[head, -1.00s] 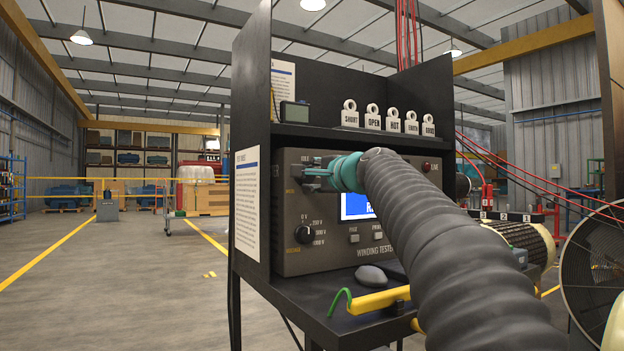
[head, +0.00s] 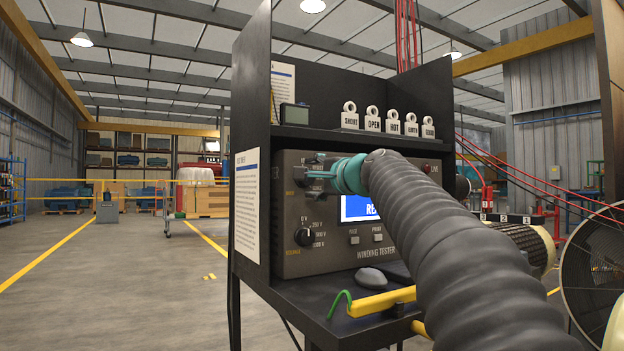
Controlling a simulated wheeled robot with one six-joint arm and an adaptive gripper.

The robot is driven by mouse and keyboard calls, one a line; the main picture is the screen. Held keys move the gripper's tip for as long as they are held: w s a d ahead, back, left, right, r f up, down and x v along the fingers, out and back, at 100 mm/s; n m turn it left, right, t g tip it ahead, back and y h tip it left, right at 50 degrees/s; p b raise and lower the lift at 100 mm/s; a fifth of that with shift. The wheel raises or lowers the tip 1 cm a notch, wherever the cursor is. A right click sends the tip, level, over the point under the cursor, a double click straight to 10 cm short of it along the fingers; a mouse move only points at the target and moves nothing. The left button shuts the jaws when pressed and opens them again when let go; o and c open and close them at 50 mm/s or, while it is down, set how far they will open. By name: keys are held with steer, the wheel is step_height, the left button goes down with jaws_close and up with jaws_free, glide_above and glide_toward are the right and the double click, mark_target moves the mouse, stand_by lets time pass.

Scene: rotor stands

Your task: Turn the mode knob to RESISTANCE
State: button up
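The winding tester (head: 340,255) is a grey-brown box on the dark bench, with a mode knob (head: 311,182) at the upper left of its front. The knob is dark and largely hidden behind my fingers, so its pointer cannot be read. My gripper (head: 318,172) is right at the knob, its teal and dark fingers looking spread apart; contact cannot be made out. The blue screen (head: 357,208) shows white letters starting with "RE"; my arm covers the rest.
A lower voltage knob (head: 305,237) sits below the mode knob. PAGE and PRINT buttons (head: 365,240) are under the screen. A shelf above holds several labelled tags (head: 373,120). A fan (head: 590,270) stands at right.

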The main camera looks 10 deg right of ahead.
steer(key=v, duration=1.1)
